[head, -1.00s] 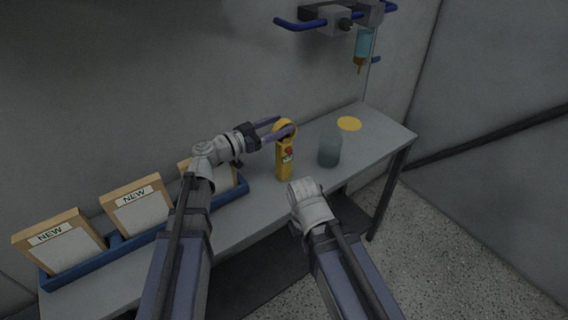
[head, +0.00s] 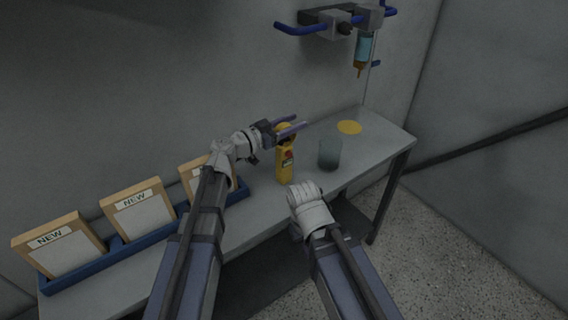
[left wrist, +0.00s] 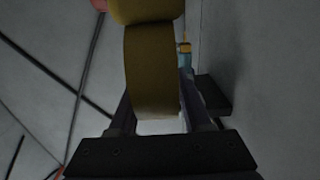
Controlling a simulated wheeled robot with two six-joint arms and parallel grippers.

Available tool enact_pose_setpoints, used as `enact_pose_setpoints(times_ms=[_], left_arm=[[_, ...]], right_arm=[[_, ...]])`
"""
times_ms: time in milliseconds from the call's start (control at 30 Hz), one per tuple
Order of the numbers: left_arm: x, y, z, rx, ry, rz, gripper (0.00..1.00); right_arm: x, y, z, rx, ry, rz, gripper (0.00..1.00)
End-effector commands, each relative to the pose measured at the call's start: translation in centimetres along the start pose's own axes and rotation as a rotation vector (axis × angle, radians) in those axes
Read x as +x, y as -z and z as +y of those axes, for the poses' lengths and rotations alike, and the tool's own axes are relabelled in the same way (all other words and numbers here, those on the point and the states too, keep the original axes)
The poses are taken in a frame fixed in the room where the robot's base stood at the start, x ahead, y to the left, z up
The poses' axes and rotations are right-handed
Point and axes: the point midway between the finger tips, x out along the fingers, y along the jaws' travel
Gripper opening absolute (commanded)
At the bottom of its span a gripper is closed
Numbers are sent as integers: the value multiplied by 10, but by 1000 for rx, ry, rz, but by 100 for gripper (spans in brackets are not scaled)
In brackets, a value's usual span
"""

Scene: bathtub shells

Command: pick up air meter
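The air meter (head: 286,166) is a yellow handheld device with a rounded head and a small red part on its front. It stands upright on the grey table. My left gripper (head: 296,127) is at the height of its head, with its two purple fingers apart. In the left wrist view the yellow meter (left wrist: 152,72) lies between the two fingers, with a narrow gap showing beside the right finger. I cannot tell whether the fingers touch it. My right arm's white wrist is in front of the table edge, below the meter. The fingers of my right gripper are hidden.
A translucent grey cup (head: 330,152) stands right of the meter, with a yellow disc (head: 349,127) behind it. A blue tray (head: 79,271) with several tan "NEW" frames is on the left. A blue-handled rack (head: 330,22) with a hanging bottle (head: 363,50) is on the wall.

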Motion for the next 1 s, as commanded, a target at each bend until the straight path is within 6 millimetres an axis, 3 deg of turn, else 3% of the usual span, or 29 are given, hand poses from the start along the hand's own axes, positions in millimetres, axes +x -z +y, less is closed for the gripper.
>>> enact_pose_setpoints(times_ms=[67,400,1000], left_arm=[[0,0,0,0,0,0,38],[0,0,0,0,0,0,0],[0,0,0,0,0,0,0]], right_arm=[[0,0,0,0,0,0,0],[0,0,0,0,0,0,0],[0,0,0,0,0,0,0]])
